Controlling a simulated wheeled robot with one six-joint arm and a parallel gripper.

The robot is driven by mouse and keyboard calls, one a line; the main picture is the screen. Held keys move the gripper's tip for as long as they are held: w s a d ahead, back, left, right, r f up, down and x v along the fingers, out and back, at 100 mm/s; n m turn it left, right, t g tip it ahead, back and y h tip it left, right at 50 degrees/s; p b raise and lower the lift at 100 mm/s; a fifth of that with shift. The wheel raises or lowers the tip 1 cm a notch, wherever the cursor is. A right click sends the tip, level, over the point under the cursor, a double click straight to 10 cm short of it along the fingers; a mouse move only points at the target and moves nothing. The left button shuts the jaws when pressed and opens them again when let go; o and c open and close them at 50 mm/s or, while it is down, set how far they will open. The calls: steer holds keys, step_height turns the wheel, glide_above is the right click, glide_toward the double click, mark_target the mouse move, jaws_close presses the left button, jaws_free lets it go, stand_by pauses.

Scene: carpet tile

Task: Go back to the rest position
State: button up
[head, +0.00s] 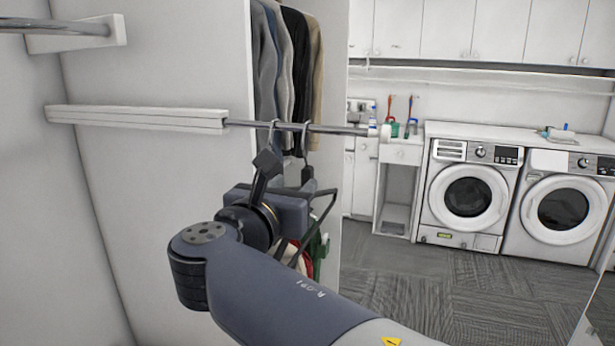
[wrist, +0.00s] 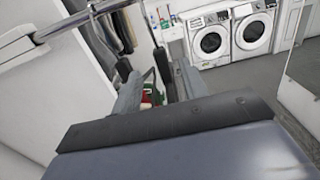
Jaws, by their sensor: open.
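My gripper (head: 289,176) is extended forward in front of the closet, just below the metal rail (head: 340,130). It also shows in the wrist view (wrist: 154,78), where its two grey fingers stand apart. It is open. Dark hangers (head: 306,150) hang from the rail by their hooks, close to my gripper. In the wrist view a dark hanger part and some red and green cloth show beyond and between the fingers. I cannot tell whether the fingers touch the hanger. My arm hides much of the hangers and of the coloured clothes (head: 318,252) below.
Dark and tan garments (head: 290,70) hang farther back beside a white panel. A white wall bracket (head: 137,118) holds the rail's left end. Two washing machines (head: 468,192) stand at the far right, beside a small white cabinet (head: 400,180). Grey carpet (head: 400,275) lies clear before them.

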mark_target(306, 163)
steer(key=p+x, duration=0.1)
steer(key=x, duration=0.8)
steer(key=shift+w+r+p, duration=0.15)
steer(key=shift+r+p, duration=0.35)
steer(key=shift+p, duration=0.15)
steer(key=shift+s+r+p, duration=0.25)
steer(key=shift+r+p, duration=0.05)
steer(key=shift+r, duration=0.2)
steer(key=shift+s+a, duration=0.1)
steer(key=shift+s, duration=0.1)
steer(key=shift+f, duration=0.1)
